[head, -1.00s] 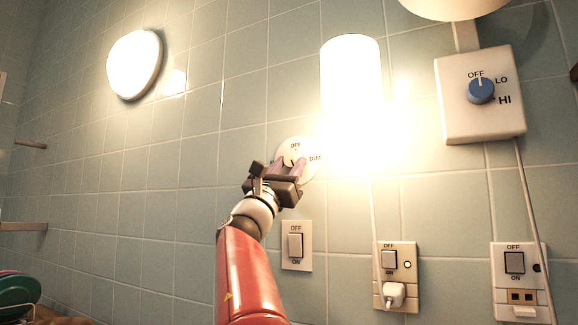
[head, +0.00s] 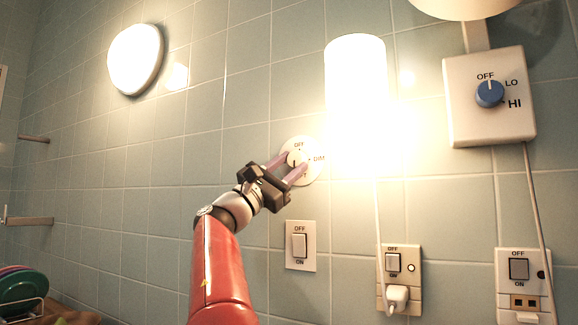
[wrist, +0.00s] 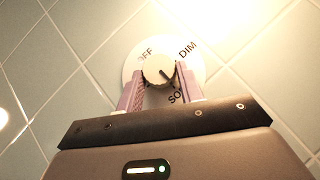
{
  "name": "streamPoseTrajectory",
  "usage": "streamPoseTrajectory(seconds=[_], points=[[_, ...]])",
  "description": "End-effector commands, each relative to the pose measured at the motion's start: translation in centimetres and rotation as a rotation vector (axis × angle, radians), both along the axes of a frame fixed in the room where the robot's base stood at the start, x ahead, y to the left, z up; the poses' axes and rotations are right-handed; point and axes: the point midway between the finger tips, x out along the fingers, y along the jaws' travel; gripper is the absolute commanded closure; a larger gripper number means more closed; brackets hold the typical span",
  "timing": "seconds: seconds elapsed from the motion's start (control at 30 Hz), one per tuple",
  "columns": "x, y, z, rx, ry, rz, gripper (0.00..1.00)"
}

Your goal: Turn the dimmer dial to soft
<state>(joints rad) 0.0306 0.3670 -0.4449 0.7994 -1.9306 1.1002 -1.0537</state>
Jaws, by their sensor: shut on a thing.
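The dimmer dial is a round cream plate (head: 313,172) on the tiled wall with a small cream knob (wrist: 157,69) in its middle. OFF and DIM show in both views; a partly hidden label starting "SO" shows below right in the wrist view. The knob's dark pointer line slants down and right in the wrist view, seemingly between DIM and "SO". My gripper (head: 294,163) is shut on the knob, with one mauve finger on each side. It also shows in the wrist view (wrist: 159,84). The fingers hide the plate's lower left and part of the "SO" label.
A lit cylindrical lamp (head: 355,85) is right of the dial, and a lit round light (head: 135,59) is at upper left. A rocker switch (head: 300,246) sits below. A box with a blue knob (head: 489,94) and two outlet plates (head: 399,278) (head: 524,287) are to the right.

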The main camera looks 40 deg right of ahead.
Motion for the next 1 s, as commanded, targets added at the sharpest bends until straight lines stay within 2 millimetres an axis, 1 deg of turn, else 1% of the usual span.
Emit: streamPoseTrajectory(seconds=[0.2, 0.23, 0.3, 0.4, 0.63, 0.73, 0.87, 1.0], points=[[0.0, 0.0, 0.0, 0.000, 0.000, 0.000, 0.86], [0.0, 0.0, 0.0, 0.000, 0.000, 0.000, 0.62], [0.0, 0.0, 0.0, 0.000, 0.000, 0.000, 0.53], [0.0, 0.0, 0.0, 0.000, 0.000, 0.000, 0.42], [0.0, 0.0, 0.0, -0.001, 0.001, 0.000, 0.42], [0.1, 0.4, -0.4, 0.000, 0.001, 0.001, 0.42], [0.2, 1.8, -1.7, -0.001, 0.002, 0.004, 0.42], [0.4, 3.8, -3.2, 0.000, 0.002, 0.004, 0.42]])
